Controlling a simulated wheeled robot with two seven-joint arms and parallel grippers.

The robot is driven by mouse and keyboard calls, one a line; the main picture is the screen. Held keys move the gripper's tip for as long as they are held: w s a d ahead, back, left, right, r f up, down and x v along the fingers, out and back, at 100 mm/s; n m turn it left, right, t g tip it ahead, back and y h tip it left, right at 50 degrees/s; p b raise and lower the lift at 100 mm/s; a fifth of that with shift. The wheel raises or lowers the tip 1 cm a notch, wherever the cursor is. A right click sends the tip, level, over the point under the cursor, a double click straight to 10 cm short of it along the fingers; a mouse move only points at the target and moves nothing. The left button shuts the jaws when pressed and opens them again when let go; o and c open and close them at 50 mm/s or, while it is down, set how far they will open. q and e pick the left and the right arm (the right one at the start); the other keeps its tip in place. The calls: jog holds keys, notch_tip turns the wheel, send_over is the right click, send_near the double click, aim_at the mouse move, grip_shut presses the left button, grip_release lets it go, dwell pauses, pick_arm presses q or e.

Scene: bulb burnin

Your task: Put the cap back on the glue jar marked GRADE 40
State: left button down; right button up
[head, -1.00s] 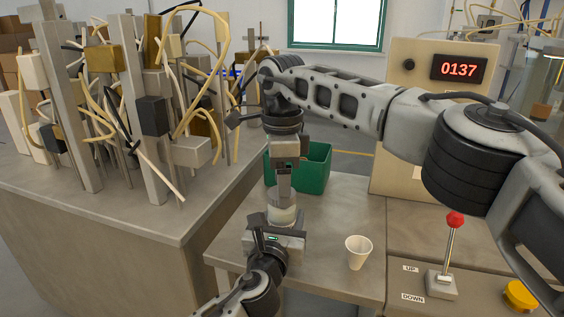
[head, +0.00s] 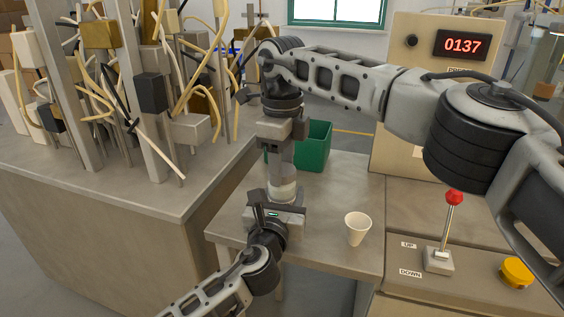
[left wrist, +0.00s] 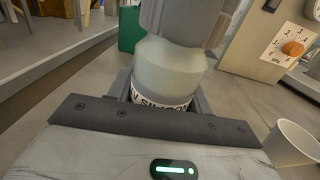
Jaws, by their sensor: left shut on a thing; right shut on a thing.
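A pale, see-through jar (head: 283,191) stands upright at the left part of the small metal table. My left gripper (head: 274,212) is shut on it from the near side. In the left wrist view the jar (left wrist: 168,72) shows a white label band with black letters, partly covered by the gripper; no grade mark can be read. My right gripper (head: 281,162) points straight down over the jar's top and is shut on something. The fingers hide that thing, so I cannot make out the cap or whether it touches the jar.
A white paper cup (head: 357,229) stands right of the jar. A green bin (head: 316,147) is behind. A red-knobbed lever (head: 453,198) and yellow button (head: 516,273) are at right, below a panel reading 0137. A cabled rack (head: 150,92) stands at left.

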jog(key=m, duration=1)
jog(key=shift+a, duration=0.1)
jog(key=o, duration=1.2)
jog(key=shift+c, duration=0.2)
notch_tip(320, 180, up, 8)
jog(key=shift+s+f, duration=0.1)
jog(key=shift+f, duration=0.15)
pick_arm(q)
jog(key=c, duration=0.6)
grip_release()
jog(key=shift+o, duration=0.2)
